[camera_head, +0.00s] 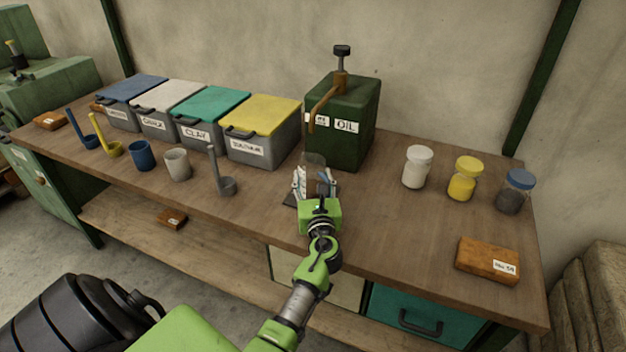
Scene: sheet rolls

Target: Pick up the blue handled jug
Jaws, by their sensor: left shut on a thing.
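My left gripper (315,181) is at the middle of the workbench, just in front of the green oil can. It is shut on a small clear-grey vessel (314,159), which seems to be the jug. A bit of blue shows between the fingers, which may be its handle. The fingers and the wrist hide most of the vessel, so I cannot tell whether it touches the bench. My right gripper is not in view.
The green oil can (361,120) with a pump stands close behind the gripper. Lidded bins (264,143) line the back left, with cups and ladles (222,184) before them. Jars (416,168) stand at the right, and a brown block (482,258) lies at the front right.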

